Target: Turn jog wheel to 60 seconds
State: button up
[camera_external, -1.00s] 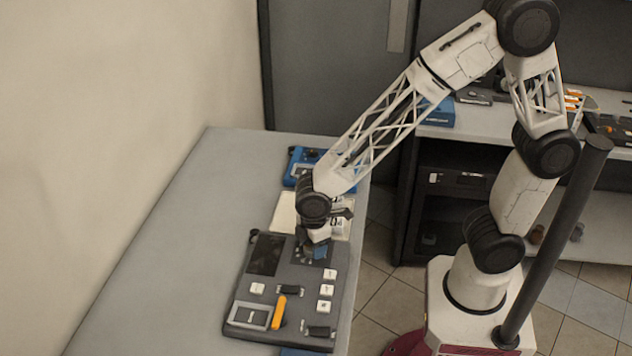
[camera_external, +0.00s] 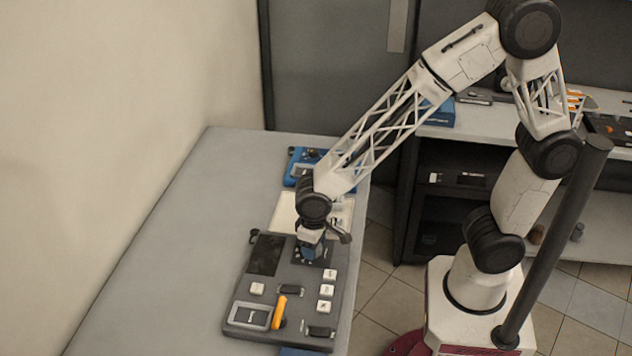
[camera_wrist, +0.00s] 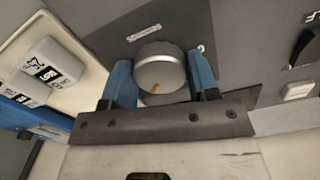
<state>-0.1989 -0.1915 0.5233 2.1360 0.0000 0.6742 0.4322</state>
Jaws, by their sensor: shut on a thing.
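The jog wheel (camera_wrist: 158,72) is a round silver knob with an orange mark on its face, seen in the wrist view between the blue fingers of my gripper (camera_wrist: 162,85). The fingers are shut on it from both sides. In the external view my gripper (camera_external: 311,255) is low over the far part of the dark grey control panel (camera_external: 262,290) and hides the wheel. A small label lies beside the wheel in the wrist view, too small to read. I cannot tell what seconds value is set.
The panel also carries a dark screen (camera_external: 265,254), an orange lever (camera_external: 279,312), white keys (camera_external: 326,291) and a framed display (camera_external: 249,315). A cream device and a blue device (camera_external: 300,165) sit behind it. The grey table (camera_external: 170,250) is clear to the left.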

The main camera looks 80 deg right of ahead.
jog(key=m, duration=0.7)
jog(key=shift+w, duration=0.1)
dwell(0.5)
jog(key=o, duration=0.9)
jog(key=shift+r, duration=3.95)
